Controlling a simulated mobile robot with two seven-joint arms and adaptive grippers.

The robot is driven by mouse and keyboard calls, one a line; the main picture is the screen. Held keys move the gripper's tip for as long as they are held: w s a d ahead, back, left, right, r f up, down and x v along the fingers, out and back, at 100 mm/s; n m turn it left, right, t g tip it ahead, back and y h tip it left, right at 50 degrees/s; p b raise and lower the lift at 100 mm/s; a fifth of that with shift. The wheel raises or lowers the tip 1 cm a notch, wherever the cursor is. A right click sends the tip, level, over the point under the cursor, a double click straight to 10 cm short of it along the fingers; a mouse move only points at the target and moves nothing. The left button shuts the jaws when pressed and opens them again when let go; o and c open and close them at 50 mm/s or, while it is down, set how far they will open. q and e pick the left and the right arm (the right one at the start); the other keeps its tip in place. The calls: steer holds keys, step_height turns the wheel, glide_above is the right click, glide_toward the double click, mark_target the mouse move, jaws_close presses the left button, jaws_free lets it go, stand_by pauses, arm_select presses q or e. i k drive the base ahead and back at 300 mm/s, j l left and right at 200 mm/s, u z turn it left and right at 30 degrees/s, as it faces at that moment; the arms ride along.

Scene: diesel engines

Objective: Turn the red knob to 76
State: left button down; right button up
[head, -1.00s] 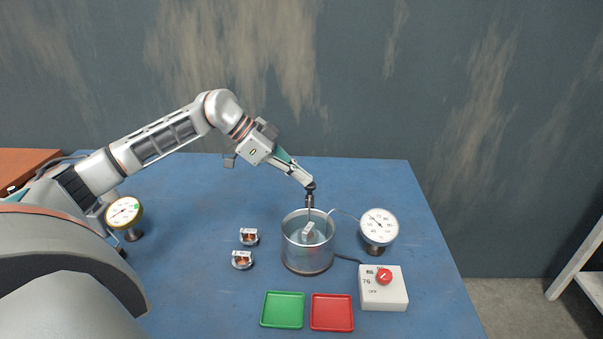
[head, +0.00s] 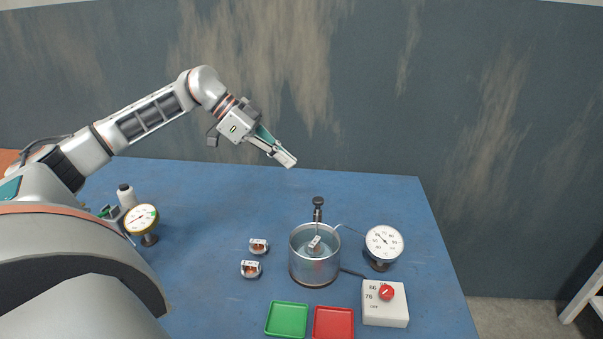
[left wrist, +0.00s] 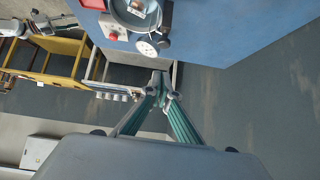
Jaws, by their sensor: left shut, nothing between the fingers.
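The red knob (head: 386,292) sits on a white control box (head: 385,317) at the right front of the blue table. Printed marks 66, 76 and OFF show left of the knob; its exact setting is too small to read. The knob also shows small in the left wrist view (left wrist: 113,37). My left gripper (head: 290,162) is shut and empty, raised above the back of the table, well away from the knob. In the left wrist view its fingertips (left wrist: 161,85) meet. My right gripper is not in view.
A metal pot (head: 314,270) with a part inside stands left of a white-faced dial gauge (head: 384,243). A green tray (head: 287,333) and red tray (head: 333,335) lie in front. Two small parts (head: 258,246) (head: 250,269) and a yellow-rimmed gauge (head: 141,219) stand further left.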

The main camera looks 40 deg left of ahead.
mark_target(386, 292)
steer(key=k, duration=1)
